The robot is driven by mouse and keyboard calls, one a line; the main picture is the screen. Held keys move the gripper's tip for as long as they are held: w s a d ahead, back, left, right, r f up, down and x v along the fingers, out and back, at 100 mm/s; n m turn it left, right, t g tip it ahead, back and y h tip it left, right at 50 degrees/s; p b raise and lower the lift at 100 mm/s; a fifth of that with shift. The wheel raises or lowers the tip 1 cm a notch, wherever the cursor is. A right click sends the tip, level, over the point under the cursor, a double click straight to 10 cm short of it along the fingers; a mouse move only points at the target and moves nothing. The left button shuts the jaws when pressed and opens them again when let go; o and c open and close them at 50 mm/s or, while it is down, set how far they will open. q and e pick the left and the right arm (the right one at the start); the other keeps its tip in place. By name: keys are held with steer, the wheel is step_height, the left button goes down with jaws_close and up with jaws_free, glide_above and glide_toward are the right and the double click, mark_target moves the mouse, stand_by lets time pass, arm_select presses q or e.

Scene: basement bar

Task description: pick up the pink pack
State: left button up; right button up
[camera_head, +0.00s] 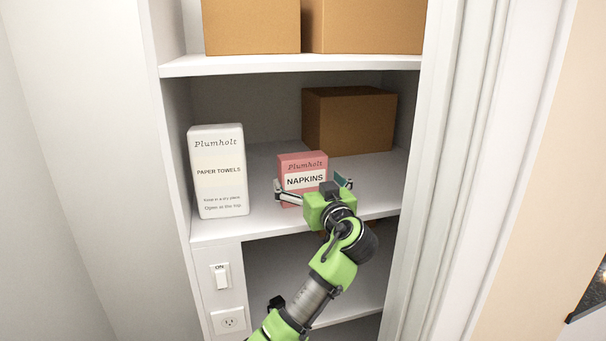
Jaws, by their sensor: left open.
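The pink pack (302,162), marked "Plumholt NAPKINS", stands upright on the middle shelf near its front edge. My left gripper (313,184) is open in front of the pack. One finger is at the pack's lower left side and the other at its right side. The gripper body hides the pack's lower right part. I cannot tell whether the fingers touch the pack. My right gripper is not in view.
A white paper towels pack (218,170) stands left of the pink pack on the middle shelf (262,222). A brown box (348,121) is behind to the right. The upper shelf (290,64) holds more boxes. A white door frame (440,150) bounds the right.

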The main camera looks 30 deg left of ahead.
mark_target(306, 177)
arm_select(q)
steer(key=p+x, duration=0.1)
steer(key=x, duration=0.2)
steer(key=shift+a+r, duration=0.1)
steer(key=shift+a, duration=0.35)
steer(key=shift+d, duration=0.1)
steer(key=c, duration=1.2)
steer(key=shift+r, duration=0.1)
